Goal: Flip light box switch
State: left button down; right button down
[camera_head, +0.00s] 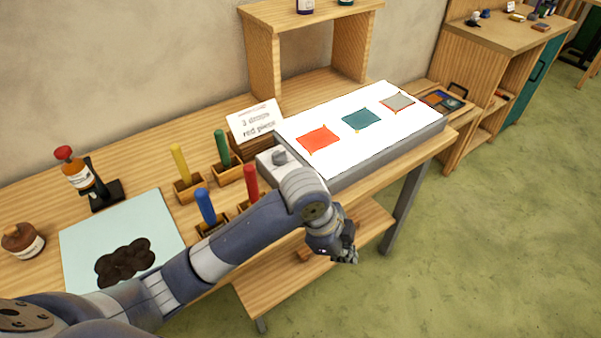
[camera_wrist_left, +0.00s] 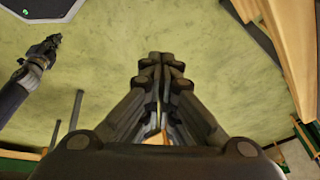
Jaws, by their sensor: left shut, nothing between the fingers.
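The light box (camera_head: 350,165) lies on the wooden workbench with a lit white top. A red, a teal and a grey piece lie on that top. A grey control block (camera_head: 268,160) with a round grey knob (camera_head: 279,156) joins its left end; I take this to be the switch, and my arm partly covers it. My left gripper (camera_head: 348,256) hangs past the bench's front edge, below and right of the block, apart from it. In the left wrist view its fingers (camera_wrist_left: 162,62) are together and empty, over green floor. My right gripper cannot be made out in the head view.
Coloured-handled tools in wooden holders, such as the red handle (camera_head: 251,181), stand left of the block. A card (camera_head: 254,121) stands behind it. A pale mat (camera_head: 120,225) with dark lumps and a dropper bottle (camera_head: 78,172) are farther left. A shelf (camera_head: 262,60) rises behind the box.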

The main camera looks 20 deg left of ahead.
pick_arm(q)
jog(key=w+a+r+m+y, duration=0.2)
jog(key=w+a+r+m, duration=0.2)
jog(key=r, duration=0.6)
jog(key=w+a+r+m+g+y, duration=0.1)
jog(key=w+a+r+m+y, duration=0.2)
jog(key=w+a+r, duration=0.5)
jog(key=shift+w+a+r+m, duration=0.35)
jog(key=shift+w+r+m, duration=0.05)
jog(key=shift+w+r, duration=0.4)
jog(key=f+p, duration=0.1)
jog(key=f, duration=0.3)
jog(key=a+f+p, duration=0.1)
jog(key=f, duration=0.4)
jog(key=w+f+p, duration=0.1)
jog(key=f, duration=0.4)
jog(key=shift+a, duration=0.2)
